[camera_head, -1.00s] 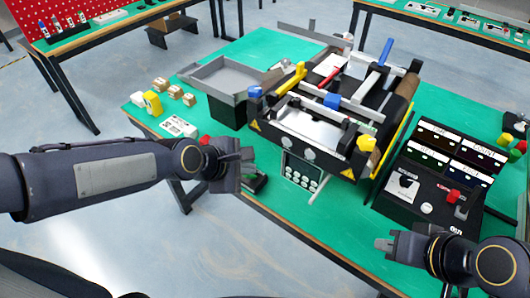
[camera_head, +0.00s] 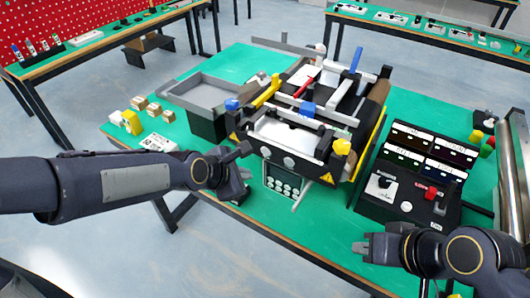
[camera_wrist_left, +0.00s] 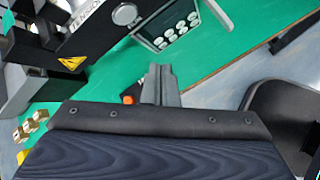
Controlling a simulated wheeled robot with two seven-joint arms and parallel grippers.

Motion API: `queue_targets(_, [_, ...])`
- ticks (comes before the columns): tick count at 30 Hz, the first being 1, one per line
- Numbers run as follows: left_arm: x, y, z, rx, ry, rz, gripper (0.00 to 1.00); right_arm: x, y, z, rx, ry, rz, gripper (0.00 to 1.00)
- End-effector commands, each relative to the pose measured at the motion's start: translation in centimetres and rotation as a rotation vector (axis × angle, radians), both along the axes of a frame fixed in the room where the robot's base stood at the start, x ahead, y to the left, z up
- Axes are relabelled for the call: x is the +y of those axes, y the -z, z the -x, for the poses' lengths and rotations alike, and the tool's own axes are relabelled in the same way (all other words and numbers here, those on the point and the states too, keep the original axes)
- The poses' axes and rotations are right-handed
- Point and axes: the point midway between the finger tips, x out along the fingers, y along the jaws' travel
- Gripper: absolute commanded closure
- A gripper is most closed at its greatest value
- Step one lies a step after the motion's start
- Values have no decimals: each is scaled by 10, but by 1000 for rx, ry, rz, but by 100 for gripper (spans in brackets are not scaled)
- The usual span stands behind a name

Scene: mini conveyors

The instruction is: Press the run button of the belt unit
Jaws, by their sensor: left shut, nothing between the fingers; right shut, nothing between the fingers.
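The belt unit (camera_head: 305,135) stands on the green table. A small panel with several round pale buttons (camera_head: 283,181) hangs at its front; it also shows in the left wrist view (camera_wrist_left: 170,28). The button labels are too small to read, so I cannot tell which one is run. My left gripper (camera_head: 244,170) is shut and empty, left of the panel and apart from it. In the left wrist view its closed fingers (camera_wrist_left: 160,82) point toward the panel's lower edge. My right gripper (camera_head: 364,247) is shut and empty, in front of the black control console (camera_head: 385,208).
The console carries a red knob (camera_head: 431,192) and a pale button. A grey tray (camera_head: 200,92) adjoins the belt unit at left. Small boxes (camera_head: 140,103) and a white card (camera_head: 158,144) lie on the table's left. Green tabletop is bare in front of the panel.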

Motion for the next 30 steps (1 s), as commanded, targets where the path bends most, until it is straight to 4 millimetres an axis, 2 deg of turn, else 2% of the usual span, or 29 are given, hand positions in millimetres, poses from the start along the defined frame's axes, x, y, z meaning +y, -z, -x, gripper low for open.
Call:
queue_targets(6, [-19,1,-25,1,2,-2,100,0,1,0,0,0,0,100])
queue_targets(12, [-30,0,-40,1,1,-1,100,0,-4,0,0,0,0,100])
queue_targets(30, [-33,0,-46,1,1,0,100,0,-4,0,0,0,0,100])
